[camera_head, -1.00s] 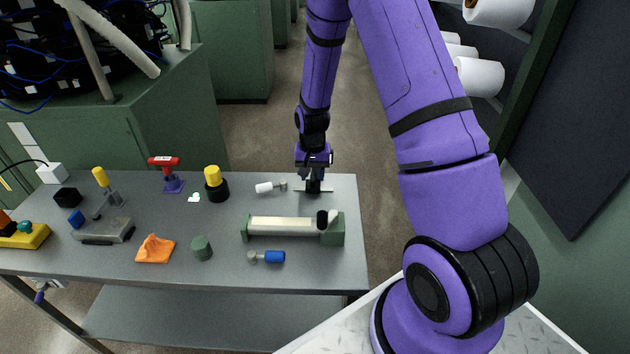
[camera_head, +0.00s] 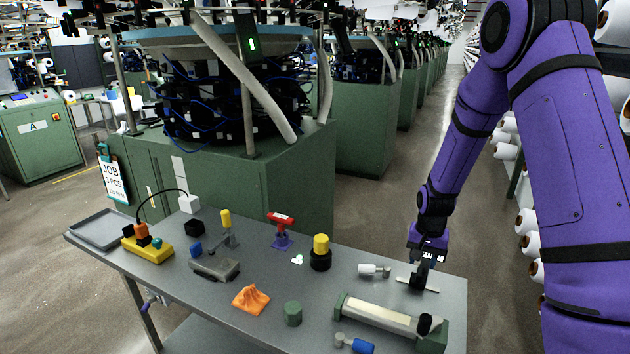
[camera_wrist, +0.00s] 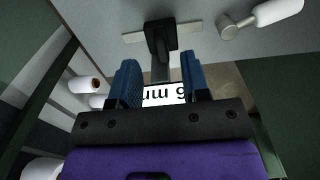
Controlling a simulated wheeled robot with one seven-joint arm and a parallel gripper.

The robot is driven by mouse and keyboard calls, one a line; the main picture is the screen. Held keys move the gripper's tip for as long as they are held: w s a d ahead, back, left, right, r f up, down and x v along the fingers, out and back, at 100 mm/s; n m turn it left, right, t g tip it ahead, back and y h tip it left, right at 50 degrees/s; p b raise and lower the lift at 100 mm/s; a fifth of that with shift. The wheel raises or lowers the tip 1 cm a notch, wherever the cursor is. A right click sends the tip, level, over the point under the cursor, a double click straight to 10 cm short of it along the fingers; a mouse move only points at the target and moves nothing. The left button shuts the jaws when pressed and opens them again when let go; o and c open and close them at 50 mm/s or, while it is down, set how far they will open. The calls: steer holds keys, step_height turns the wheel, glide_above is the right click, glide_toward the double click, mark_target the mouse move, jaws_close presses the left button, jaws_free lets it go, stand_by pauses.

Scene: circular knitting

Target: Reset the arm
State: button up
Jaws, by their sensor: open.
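My purple arm reaches down to the right end of the grey workbench (camera_head: 455,290). My gripper (camera_head: 424,268) is at a flat light metal bar (camera_head: 432,290) with a dark upright part. In the wrist view my gripper (camera_wrist: 161,80) has its two blue fingers apart. The metal bar (camera_wrist: 190,27) and its black upright part (camera_wrist: 160,38) lie just beyond the fingertips. A white label reading "6 mm" (camera_wrist: 165,94) shows between the fingers. I cannot tell whether the fingers touch the black part.
Close by are a white-handled tool (camera_head: 370,270), a long roller fixture (camera_head: 378,316), a blue-handled tool (camera_head: 355,344) and a yellow-topped black pot (camera_head: 320,255). A green machine (camera_head: 230,180) stands behind the bench.

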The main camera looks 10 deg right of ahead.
steer(key=s+a+r+n+t, duration=0.1)
steer(key=s+a+r+n, duration=0.3)
steer(key=r, duration=0.8)
steer(key=s+a+r+m+t, duration=0.15)
steer(key=s+r, duration=0.45)
steer(key=r, duration=0.7)
steer(key=s+a+r+n+t, duration=0.1)
steer(key=s+r+n, duration=0.1)
steer(key=s+r, duration=0.3)
steer(key=s+a+r+n+t, duration=0.1)
steer(key=s+r, duration=0.4)
steer(key=s, duration=0.9)
steer(key=shift+s+a+n+t, duration=0.2)
steer(key=shift+a+n+t, duration=0.15)
steer(key=shift+a+n, duration=0.25)
steer(key=shift+d, duration=0.1)
stand_by(2.9)
